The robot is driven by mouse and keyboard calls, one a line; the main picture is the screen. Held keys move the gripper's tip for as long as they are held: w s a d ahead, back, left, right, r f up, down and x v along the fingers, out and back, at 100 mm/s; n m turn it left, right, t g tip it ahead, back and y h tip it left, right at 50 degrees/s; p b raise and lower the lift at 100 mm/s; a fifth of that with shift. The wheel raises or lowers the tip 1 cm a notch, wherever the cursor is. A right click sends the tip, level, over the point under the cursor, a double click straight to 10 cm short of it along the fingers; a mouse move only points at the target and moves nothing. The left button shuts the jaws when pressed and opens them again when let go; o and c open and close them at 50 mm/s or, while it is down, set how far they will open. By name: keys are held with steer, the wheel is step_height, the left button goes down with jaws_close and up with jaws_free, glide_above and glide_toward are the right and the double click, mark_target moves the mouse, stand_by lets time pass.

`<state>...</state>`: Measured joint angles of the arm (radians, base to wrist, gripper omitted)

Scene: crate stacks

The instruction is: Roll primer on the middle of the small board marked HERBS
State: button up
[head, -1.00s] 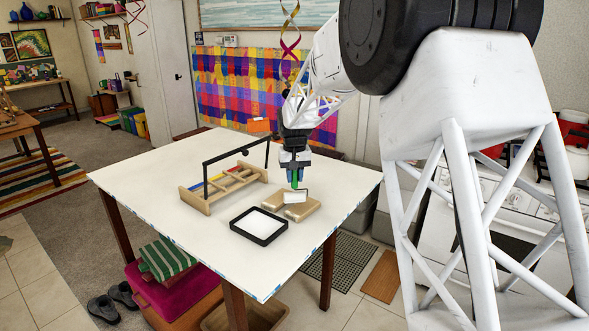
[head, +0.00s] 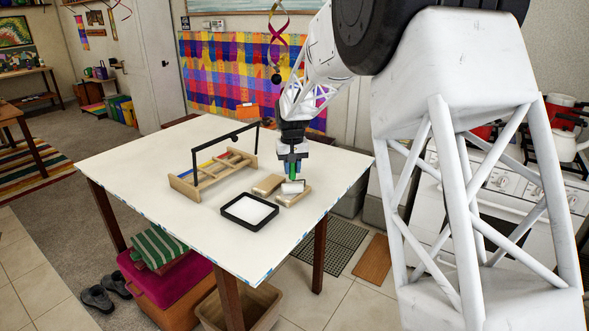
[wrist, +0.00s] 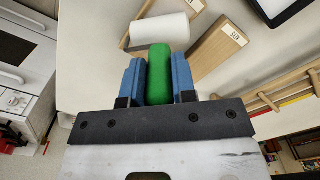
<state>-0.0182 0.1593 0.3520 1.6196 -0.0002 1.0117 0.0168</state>
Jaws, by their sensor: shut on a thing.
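My gripper (head: 292,165) is shut on the green handle of a paint roller, which also shows between the blue fingers in the wrist view (wrist: 160,85). The roller's white sleeve (head: 293,187) is low over the nearer, right-hand tan board (head: 292,199); whether it touches cannot be told. The sleeve hides part of this board. A black-rimmed tray (head: 229,213) with a white inside lies in front of the boards.
A wooden carrier (head: 186,187) with a black handle and coloured pieces stands on the left of the white table (head: 150,185). The table's front left is clear. The boards lie near its right edge.

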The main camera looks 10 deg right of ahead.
mark_target(301, 182)
steer(key=shift+w+a, duration=0.55)
steer(key=shift+w, duration=0.4)
steer(key=shift+s+d, duration=0.55)
steer(key=shift+d, duration=0.25)
steer(key=shift+s+d, duration=0.55)
steer(key=shift+d, duration=0.25)
steer(key=shift+s+d, duration=0.1)
steer(key=shift+d, duration=0.15)
steer(key=shift+w+d, duration=0.3)
steer(key=shift+w, duration=0.3)
steer(key=shift+w+a, duration=1.3)
steer(key=shift+w, duration=0.1)
step_height(301, 182, up, 8)
steer(key=shift+s+d, duration=0.1)
